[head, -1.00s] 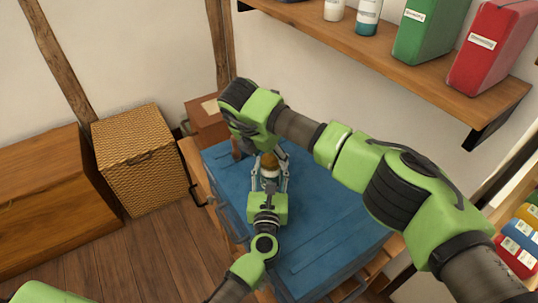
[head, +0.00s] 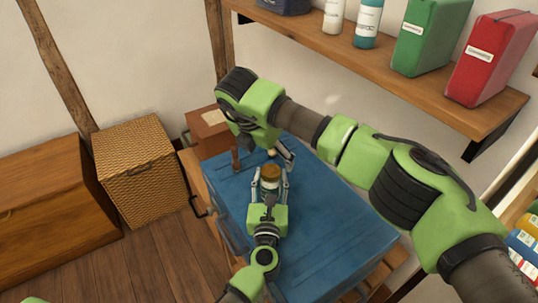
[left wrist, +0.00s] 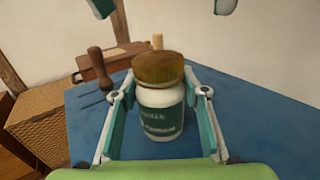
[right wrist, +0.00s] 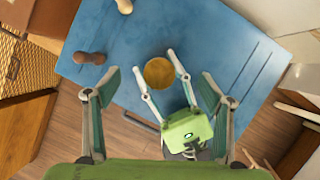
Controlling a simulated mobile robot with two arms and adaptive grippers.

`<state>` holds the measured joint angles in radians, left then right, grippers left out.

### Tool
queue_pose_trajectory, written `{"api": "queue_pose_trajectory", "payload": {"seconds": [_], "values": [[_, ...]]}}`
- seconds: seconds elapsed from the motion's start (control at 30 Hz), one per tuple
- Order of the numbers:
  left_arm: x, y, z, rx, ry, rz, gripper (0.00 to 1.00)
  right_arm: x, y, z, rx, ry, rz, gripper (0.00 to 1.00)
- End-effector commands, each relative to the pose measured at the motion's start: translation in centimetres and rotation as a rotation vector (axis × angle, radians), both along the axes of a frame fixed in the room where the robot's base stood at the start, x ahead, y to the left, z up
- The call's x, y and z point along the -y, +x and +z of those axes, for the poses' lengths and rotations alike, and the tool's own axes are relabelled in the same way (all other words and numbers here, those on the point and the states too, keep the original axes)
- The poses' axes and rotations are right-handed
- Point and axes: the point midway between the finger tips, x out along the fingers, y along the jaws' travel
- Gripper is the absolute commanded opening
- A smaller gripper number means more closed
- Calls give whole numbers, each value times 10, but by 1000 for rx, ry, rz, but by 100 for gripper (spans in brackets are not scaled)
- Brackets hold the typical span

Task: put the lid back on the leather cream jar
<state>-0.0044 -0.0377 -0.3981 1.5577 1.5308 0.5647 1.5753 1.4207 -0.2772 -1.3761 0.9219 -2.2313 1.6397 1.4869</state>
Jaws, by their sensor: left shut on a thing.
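The white leather cream jar (left wrist: 161,125) with a green label stands upright between the fingers of my left gripper (head: 270,185), which is shut on it, above or on the blue chest top. The brown, wood-coloured lid (left wrist: 158,67) sits level on the jar's mouth, with no gap that I can see. The lid also shows from above in the right wrist view (right wrist: 159,72) and in the head view (head: 271,171). My right gripper (right wrist: 160,85) is open and empty, its fingers spread apart above and beyond the jar. Its fingertips show at the top of the left wrist view.
The blue chest (head: 330,215) is mostly bare. A dark wooden-handled tool (left wrist: 98,65) and a pale wooden knob (left wrist: 157,41) stand behind the jar. A brown box (head: 208,132) and a wicker basket (head: 140,170) are to the left. A shelf (head: 400,65) with bottles and binders runs behind.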

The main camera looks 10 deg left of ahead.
Motion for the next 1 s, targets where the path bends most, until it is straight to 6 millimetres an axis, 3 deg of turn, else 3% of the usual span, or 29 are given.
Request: {"api": "queue_pose_trajectory", "payload": {"seconds": [0.23,0.37,0.8,1.0], "values": [[0,0,0,0,0,0,0,0,0,1,0,0,0,74],[0,0,0,1,0,0,0,-2,-4,11,1,2,2,74],[0,0,0,1,0,0,0,-13,-36,91,2,1,2,74],[0,0,0,1,0,0,0,-16,-43,108,0,0,1,74]]}}
